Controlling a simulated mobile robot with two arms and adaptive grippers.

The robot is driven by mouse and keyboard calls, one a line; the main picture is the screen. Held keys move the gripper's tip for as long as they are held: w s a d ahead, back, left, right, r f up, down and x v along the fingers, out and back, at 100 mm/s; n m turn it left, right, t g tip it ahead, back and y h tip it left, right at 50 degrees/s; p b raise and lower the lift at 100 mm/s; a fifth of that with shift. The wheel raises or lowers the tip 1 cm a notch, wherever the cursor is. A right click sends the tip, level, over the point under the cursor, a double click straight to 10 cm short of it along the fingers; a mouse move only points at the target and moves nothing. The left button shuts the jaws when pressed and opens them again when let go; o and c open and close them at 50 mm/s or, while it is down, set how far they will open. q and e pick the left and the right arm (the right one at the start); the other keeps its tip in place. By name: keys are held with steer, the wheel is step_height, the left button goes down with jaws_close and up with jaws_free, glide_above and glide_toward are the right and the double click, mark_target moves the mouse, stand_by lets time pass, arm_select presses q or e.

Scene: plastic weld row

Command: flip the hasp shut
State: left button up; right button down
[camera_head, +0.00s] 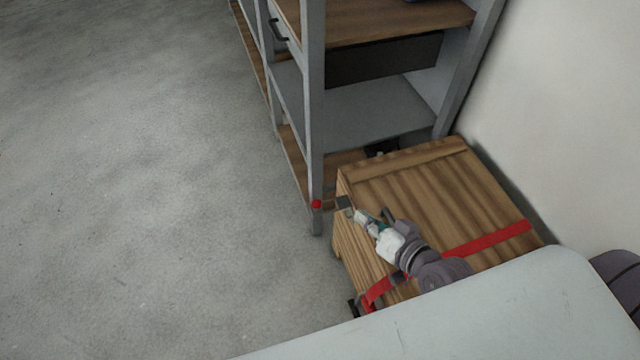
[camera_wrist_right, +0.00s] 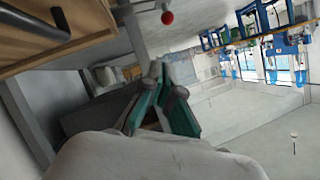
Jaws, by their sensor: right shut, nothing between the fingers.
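The hasp (camera_head: 345,202) is a small grey plate at the left edge of a wooden crate's (camera_head: 420,165) lid. A red ball (camera_head: 316,204) sticks out to its left, past the crate edge; the ball also shows at the top of the right wrist view (camera_wrist_right: 167,17). The link between plate and ball is too small to make out fully. My right gripper (camera_head: 357,214) is shut and empty, just right of the hasp plate, low over the lid. Whether it touches the plate I cannot tell. My left gripper is not in view.
A red strap (camera_head: 487,240) crosses the crate's near part. A grey-framed shelf unit (camera_head: 314,100) with wooden boards stands directly behind the crate. A white wall (camera_head: 570,120) is on the right. The concrete floor (camera_head: 130,180) on the left is clear.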

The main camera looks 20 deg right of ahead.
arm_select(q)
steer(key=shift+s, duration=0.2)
arm_select(e)
steer(key=shift+s+r, duration=0.15)
steer(key=shift+s, duration=0.05)
steer(key=shift+w, duration=0.1)
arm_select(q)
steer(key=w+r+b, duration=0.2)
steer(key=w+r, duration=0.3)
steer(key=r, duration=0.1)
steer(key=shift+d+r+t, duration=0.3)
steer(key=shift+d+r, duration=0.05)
arm_select(e)
steer(key=s+a+f+x, duration=0.1)
steer(key=f+x, duration=0.1)
steer(key=x, duration=1)
steer(key=shift+w+a+f, duration=0.2)
